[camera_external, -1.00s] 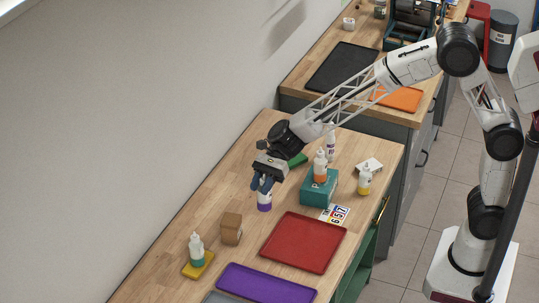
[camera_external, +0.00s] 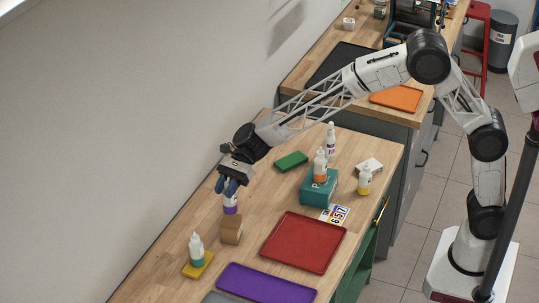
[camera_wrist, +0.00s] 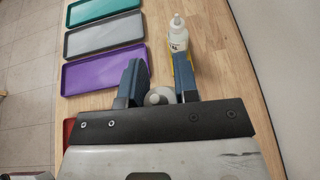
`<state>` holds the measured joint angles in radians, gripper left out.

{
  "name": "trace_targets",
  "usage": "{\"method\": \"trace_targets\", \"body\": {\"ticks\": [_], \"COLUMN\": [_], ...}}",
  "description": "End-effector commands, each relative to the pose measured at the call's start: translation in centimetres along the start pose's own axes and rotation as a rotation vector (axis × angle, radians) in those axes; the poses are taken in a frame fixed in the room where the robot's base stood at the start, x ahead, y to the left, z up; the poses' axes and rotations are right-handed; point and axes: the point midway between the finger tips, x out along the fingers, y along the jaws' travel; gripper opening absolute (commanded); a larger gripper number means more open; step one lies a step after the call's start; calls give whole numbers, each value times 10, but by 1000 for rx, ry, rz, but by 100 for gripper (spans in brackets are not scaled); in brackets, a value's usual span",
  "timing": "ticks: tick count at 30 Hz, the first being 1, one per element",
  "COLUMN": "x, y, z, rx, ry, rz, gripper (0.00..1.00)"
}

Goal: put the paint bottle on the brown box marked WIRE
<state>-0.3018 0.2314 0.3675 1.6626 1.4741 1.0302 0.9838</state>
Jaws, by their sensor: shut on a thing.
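My gripper (camera_external: 230,187) is shut on a white paint bottle with a purple band (camera_external: 231,206). In the external view the bottle looks roughly upright, with its lower end just above or behind the top of the brown box (camera_external: 231,231); I cannot tell whether they touch. No lettering on the box is readable. In the wrist view the bottle's pale top (camera_wrist: 158,97) shows between the two blue fingers of my gripper (camera_wrist: 158,85). The brown box is not visible there.
A teal-banded bottle (camera_external: 196,250) stands on a yellow block (camera_external: 198,265) nearby. A purple tray (camera_external: 265,284) and a red tray (camera_external: 304,243) lie to the right. An orange-banded bottle (camera_external: 320,166) stands on a teal box (camera_external: 318,188). A green block (camera_external: 291,161) lies farther back.

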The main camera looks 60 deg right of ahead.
Motion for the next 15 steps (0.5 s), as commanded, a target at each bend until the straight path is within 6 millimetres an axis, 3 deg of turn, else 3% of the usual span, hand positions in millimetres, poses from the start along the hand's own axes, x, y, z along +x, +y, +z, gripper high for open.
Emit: {"method": "trace_targets", "body": {"ticks": [8,15], "x": [0,8], "y": [0,0], "z": [0,-18], "rx": [0,2], "ry": [0,0], "rz": [0,1], "gripper": [0,0]}}
